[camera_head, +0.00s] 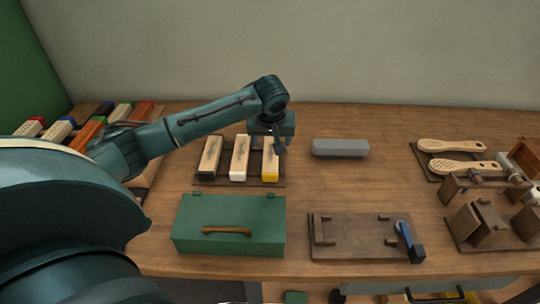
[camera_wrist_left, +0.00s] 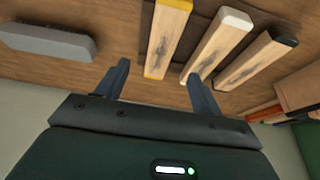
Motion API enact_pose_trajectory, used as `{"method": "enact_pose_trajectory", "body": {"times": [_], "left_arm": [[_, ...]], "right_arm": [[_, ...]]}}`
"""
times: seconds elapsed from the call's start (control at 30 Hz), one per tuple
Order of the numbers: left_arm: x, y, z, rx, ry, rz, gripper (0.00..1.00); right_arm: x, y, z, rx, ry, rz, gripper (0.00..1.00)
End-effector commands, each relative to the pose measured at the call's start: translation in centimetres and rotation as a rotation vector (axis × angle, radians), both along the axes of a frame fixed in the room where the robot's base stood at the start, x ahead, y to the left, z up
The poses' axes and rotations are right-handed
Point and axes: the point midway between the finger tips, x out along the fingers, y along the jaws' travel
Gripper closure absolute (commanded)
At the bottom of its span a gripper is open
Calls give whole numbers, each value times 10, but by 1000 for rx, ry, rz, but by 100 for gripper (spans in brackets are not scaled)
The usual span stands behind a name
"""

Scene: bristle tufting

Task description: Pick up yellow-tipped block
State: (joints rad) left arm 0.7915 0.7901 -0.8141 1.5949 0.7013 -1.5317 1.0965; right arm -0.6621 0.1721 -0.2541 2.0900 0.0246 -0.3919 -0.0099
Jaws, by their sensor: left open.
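The yellow-tipped block (camera_head: 270,160) is a pale wooden bar with a yellow end, lying at the right of a dark tray (camera_head: 253,181). My left gripper (camera_head: 279,147) is at the block's far end, partly hiding it. In the left wrist view the yellow-tipped block (camera_wrist_left: 169,38) lies ahead, between the lines of the two open fingers (camera_wrist_left: 157,75). The gap between the fingers is empty. I cannot tell how high the fingers are above the block. My right gripper is not in view.
A white-tipped block (camera_head: 239,158) and a black-tipped block (camera_head: 209,158) lie left of it on the tray. A grey bar (camera_head: 340,148) lies to the right. A green box (camera_head: 230,222) and a wooden fixture (camera_head: 360,238) stand in front. Wooden brush bodies (camera_head: 452,146) lie farther right.

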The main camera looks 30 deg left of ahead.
Motion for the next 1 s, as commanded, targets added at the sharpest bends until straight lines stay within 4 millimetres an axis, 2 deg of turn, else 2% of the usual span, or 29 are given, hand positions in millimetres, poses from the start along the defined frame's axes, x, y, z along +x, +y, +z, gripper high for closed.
{"method": "enact_pose_trajectory", "body": {"times": [0.1, 0.37, 0.63, 0.77, 0.97, 1.0], "left_arm": [[7, 4, -20, 1, 2, 1, 33], [13, 9, -39, 1, 0, 0, 33], [26, 18, -74, 0, 0, 0, 33], [28, 20, -81, 1, -1, -1, 33], [29, 20, -81, 1, -2, -1, 33], [29, 20, -81, 1, -2, -1, 36]], "right_arm": [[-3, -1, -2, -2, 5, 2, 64], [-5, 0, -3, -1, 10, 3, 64], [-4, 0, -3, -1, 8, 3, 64], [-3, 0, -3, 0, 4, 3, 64], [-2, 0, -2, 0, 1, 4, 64], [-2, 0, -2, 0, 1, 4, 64]]}}
